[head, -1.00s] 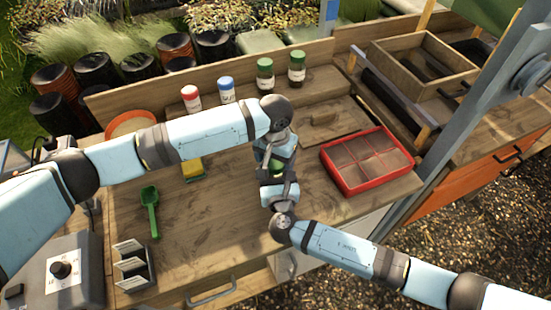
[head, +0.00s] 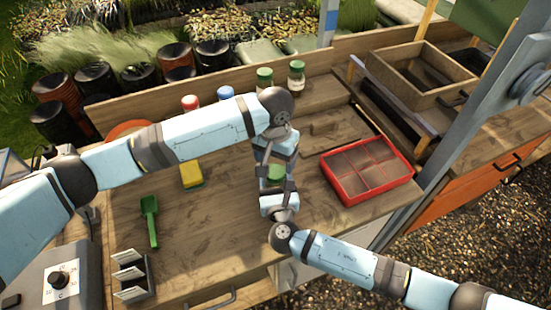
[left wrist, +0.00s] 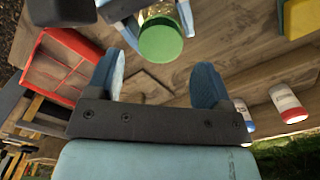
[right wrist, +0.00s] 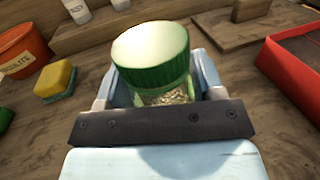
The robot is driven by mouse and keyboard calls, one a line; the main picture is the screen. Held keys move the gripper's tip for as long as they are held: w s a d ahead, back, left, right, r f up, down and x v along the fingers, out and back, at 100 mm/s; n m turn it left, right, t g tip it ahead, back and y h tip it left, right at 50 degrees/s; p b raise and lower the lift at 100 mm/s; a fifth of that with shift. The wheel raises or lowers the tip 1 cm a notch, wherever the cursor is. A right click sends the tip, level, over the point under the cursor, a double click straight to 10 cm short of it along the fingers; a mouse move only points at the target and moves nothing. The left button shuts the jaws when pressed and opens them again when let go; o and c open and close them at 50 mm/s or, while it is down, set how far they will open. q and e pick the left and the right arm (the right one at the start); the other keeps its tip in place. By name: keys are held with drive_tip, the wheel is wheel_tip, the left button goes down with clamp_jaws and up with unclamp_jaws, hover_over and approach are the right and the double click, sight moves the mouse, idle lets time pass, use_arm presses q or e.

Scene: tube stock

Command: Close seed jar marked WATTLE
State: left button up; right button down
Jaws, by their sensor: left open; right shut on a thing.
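A glass jar with a green lid (right wrist: 150,50) stands between the fingers of my right gripper (right wrist: 155,88), which is shut on its body. Pale seeds show through the glass below the lid. The lid sits on the jar; I cannot tell how tight it is. The jar's marking is not readable. My left gripper (left wrist: 158,78) is open and empty. In the left wrist view the green lid (left wrist: 160,40) is just beyond its fingertips, apart from them. In the head view the lid (head: 275,173) is partly hidden between my two arms.
Two green-lidded jars (head: 296,76), a red-lidded jar (head: 190,103) and a blue-lidded jar (head: 226,94) stand at the back. A red divided tray (head: 345,195) is right. A yellow sponge (head: 192,175), green scoop (head: 150,212) and card holder (head: 138,272) lie left.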

sight(275, 171)
use_arm(q)
drive_tip(key=n, duration=0.2)
drive_tip(key=r+n, duration=0.1)
drive_tip(key=n, duration=0.3)
drive_tip(key=shift+w+r, duration=0.1)
drive_tip(key=shift+r, duration=0.3)
drive_tip(key=n, duration=0.2)
drive_tip(key=r+n, duration=0.1)
drive_tip(key=n, duration=0.3)
drive_tip(key=r+n, duration=0.1)
drive_tip(key=n, duration=0.1)
drive_tip(key=shift+r, duration=0.1)
drive_tip(key=shift+f, duration=4.05)
drive_tip(key=shift+c, duration=0.5)
